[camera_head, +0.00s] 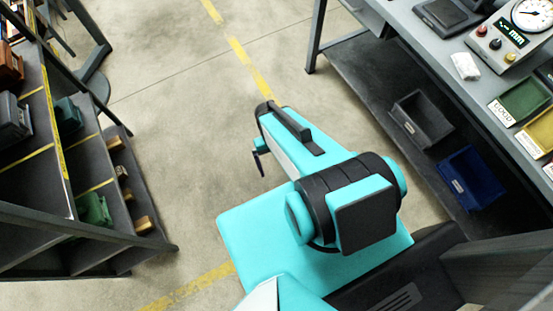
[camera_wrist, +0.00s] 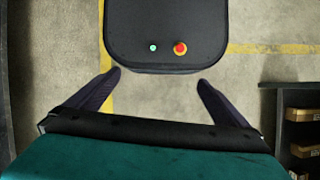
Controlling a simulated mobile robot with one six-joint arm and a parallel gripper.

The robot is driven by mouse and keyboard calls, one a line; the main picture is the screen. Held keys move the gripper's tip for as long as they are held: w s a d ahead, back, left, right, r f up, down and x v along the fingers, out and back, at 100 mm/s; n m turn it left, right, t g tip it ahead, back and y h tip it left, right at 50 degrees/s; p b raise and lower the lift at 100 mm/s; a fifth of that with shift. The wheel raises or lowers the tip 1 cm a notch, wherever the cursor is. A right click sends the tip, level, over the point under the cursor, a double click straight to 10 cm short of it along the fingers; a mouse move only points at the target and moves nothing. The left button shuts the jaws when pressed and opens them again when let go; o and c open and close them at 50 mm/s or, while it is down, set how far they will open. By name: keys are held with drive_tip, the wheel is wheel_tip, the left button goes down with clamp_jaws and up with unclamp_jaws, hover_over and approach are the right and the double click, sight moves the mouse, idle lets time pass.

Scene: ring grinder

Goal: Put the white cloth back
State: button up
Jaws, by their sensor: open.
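A small crumpled white cloth (camera_head: 465,66) lies on the grey workbench top (camera_head: 405,22) at the upper right of the head view, just left of the gauge box. My gripper (camera_wrist: 157,78) shows in the wrist view with its two dark fingers spread wide and nothing between them. It is over the floor, away from the bench and the cloth. The cloth is not in the wrist view.
A gauge box (camera_head: 510,42) with a dial, a green tray (camera_head: 525,98) and a yellow tray (camera_head: 541,130) stand on the bench. A dark bin (camera_head: 421,118) and a blue bin (camera_head: 470,178) sit below. A shelf rack (camera_head: 100,185) stands left. Floor between is clear.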

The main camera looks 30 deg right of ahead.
drive_tip(key=shift+n+g, duration=0.3)
drive_tip(key=shift+n, duration=0.4)
drive_tip(key=s+a, duration=0.1)
drive_tip(key=s+a+f, duration=0.1)
drive_tip(key=s, duration=0.2)
drive_tip(key=shift+a+f, duration=0.35)
drive_tip(key=shift+a, duration=0.05)
drive_tip(key=shift+s+f+b, duration=0.15)
drive_tip(key=shift+f+b, duration=0.95)
drive_tip(key=shift+b, duration=0.05)
